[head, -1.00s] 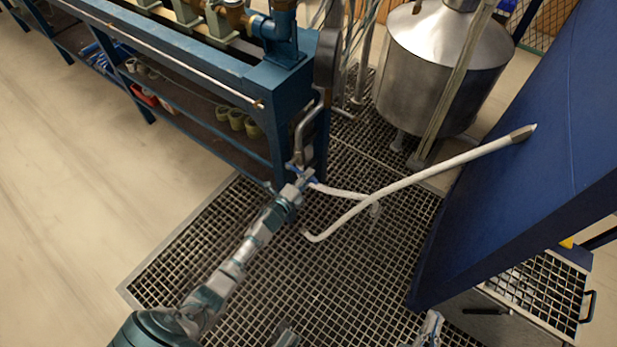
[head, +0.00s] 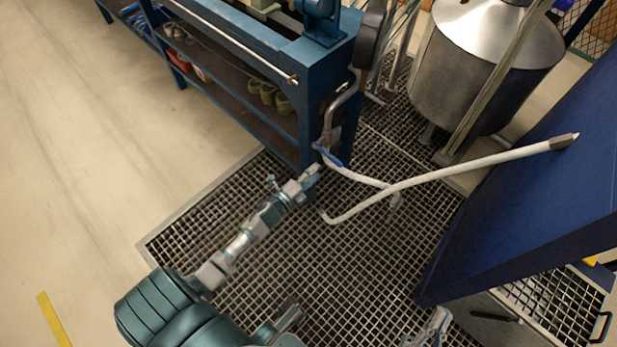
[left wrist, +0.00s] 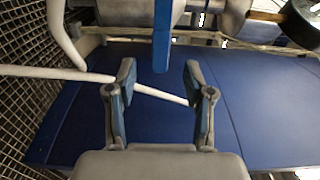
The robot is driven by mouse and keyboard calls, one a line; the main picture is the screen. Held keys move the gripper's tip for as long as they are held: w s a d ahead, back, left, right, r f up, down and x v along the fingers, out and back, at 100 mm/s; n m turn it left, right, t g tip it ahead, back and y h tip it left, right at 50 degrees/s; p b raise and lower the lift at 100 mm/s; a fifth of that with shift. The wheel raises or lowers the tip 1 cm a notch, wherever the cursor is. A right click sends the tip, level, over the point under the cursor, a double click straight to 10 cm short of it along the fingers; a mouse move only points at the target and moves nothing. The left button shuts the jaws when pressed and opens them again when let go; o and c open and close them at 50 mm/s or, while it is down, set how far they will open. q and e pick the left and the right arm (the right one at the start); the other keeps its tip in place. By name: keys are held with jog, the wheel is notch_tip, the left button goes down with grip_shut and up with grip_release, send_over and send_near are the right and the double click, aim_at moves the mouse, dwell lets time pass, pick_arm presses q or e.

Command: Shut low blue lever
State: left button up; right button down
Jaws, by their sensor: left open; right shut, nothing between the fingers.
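The low blue lever (head: 327,156) sits at the lower end of the metal pipe by the corner of the blue bench. In the left wrist view the blue lever (left wrist: 162,45) points down from the top, its lower end between and a little beyond the fingertips. My left gripper (head: 314,170) is close beside the lever in the head view. In the left wrist view its two fingers (left wrist: 160,78) are spread with nothing clamped between them. My right gripper (head: 440,318) is at the bottom edge of the head view, far from the lever.
A white hose (head: 440,182) runs from the pipe area across to the blue panel (head: 530,215) at right. A steel tank (head: 480,75) stands behind. The blue bench (head: 305,100) is at upper left. The grated floor (head: 350,255) between is mostly open.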

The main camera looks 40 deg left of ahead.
pick_arm(q)
jog(key=s, duration=0.3)
jog(key=shift+a, duration=0.25)
jog(key=shift+d, duration=0.1)
